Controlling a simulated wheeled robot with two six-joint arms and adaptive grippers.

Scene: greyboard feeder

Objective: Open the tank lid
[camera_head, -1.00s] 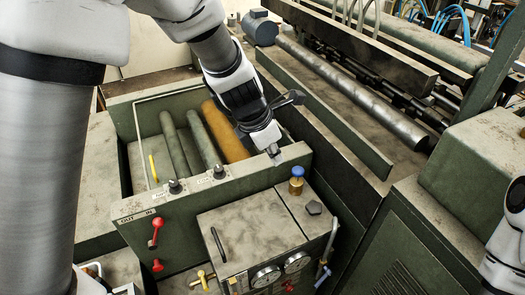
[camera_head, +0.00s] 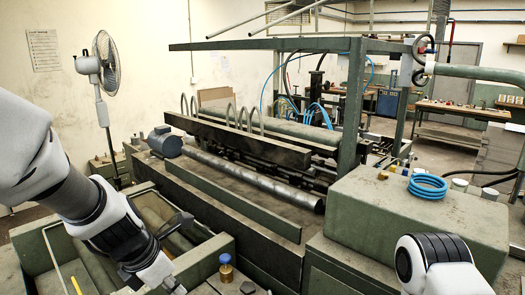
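Only the back edge of the tank top (camera_head: 206,289) shows, at the bottom of the head view; most of it, with any lid and handle, is below the picture. A brass fitting with a blue cap (camera_head: 226,269) and a dark knob (camera_head: 248,288) stand on it. My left gripper (camera_head: 174,286) hangs to the left of the fitting, apart from it, near the front of the open green bin. It is small and cut by the bottom edge, so its fingers cannot be told. My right arm shows at the lower right, but its gripper is outside the picture.
The open green bin (camera_head: 222,241) with rollers lies under my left arm. Behind it is a long machine with a steel roller (camera_head: 255,178). A green cabinet (camera_head: 400,212) with a coiled blue hose (camera_head: 427,187) stands right. A fan (camera_head: 104,68) stands back left.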

